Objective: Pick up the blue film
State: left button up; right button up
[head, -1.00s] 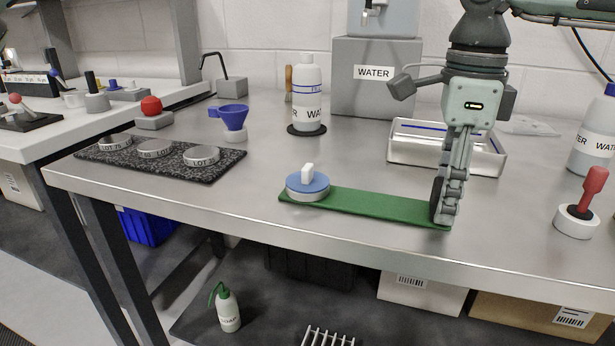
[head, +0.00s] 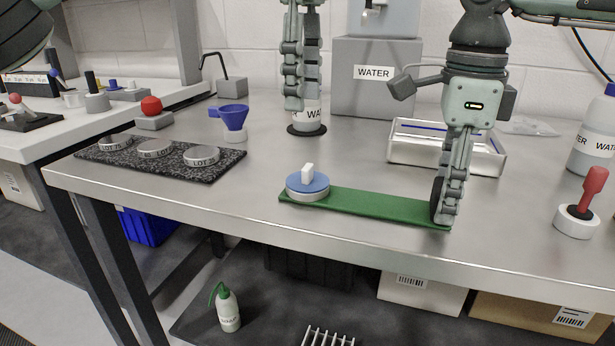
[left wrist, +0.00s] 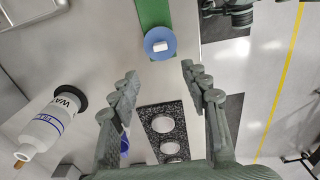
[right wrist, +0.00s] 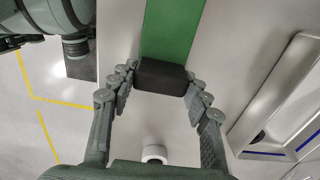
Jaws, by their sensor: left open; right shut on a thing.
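The blue film (head: 321,183) is a round blue sheet with a white upright tab (head: 307,173). It lies on a pale disc (head: 308,195) at the left end of a green strip (head: 370,205). In the left wrist view the film (left wrist: 152,38) is ahead of the fingertips. My left gripper (head: 303,100) is open and empty, above and behind the film, in front of the water bottle. Its fingers also show apart in the left wrist view (left wrist: 159,72). My right gripper (head: 445,212) is shut on a black block (right wrist: 161,77) at the strip's right end.
A water bottle (head: 307,118) stands behind my left gripper. A granite plate (head: 115,160) with three labelled discs and a blue funnel (head: 233,118) are on the left. A metal tray (head: 490,158) and red-handled tool (head: 593,187) are on the right. Bare table lies around the strip.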

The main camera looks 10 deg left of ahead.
aim_at(308, 174)
pick_arm(q)
notch_tip(308, 174, down, 11)
jog(key=shift+s+f, duration=0.1)
jog(key=c, duration=0.8)
